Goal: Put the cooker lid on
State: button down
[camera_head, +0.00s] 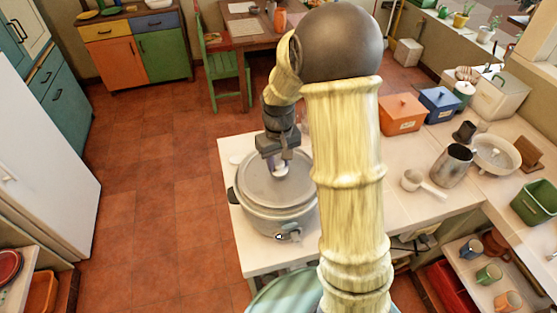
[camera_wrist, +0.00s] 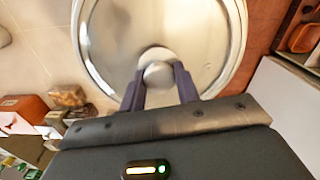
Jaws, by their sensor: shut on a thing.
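The cooker lid (camera_head: 258,181) is a round grey metal disc with a pale knob (camera_wrist: 158,74) at its middle. In the head view it lies over the top of the grey cooker (camera_head: 277,222), roughly level; I cannot tell whether it is fully seated. My gripper (camera_head: 282,170) points down at the lid's centre and is shut on the knob. In the wrist view the two dark fingers of my gripper (camera_wrist: 160,84) are on either side of the knob, and the lid (camera_wrist: 120,35) fills the top middle. My arm hides the cooker's right side in the head view.
The cooker stands on a white counter (camera_head: 235,152) near its left edge. To the right are an orange box (camera_head: 402,114), a blue box (camera_head: 439,105), a metal pitcher (camera_head: 452,167) and a white ladle-like pan (camera_head: 420,184). Open tiled floor (camera_head: 150,190) lies left.

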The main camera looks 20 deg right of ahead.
jog(key=shift+f+b, duration=0.3)
jog(key=shift+f, duration=0.1)
dwell(0.6)
jog(key=c, duration=0.9)
grip_release()
jog(key=shift+c, duration=0.2)
notch_tip(320, 180, up, 17)
jog(key=b, duration=0.3)
jog(key=shift+r, duration=0.2)
jog(key=shift+f, duration=0.1)
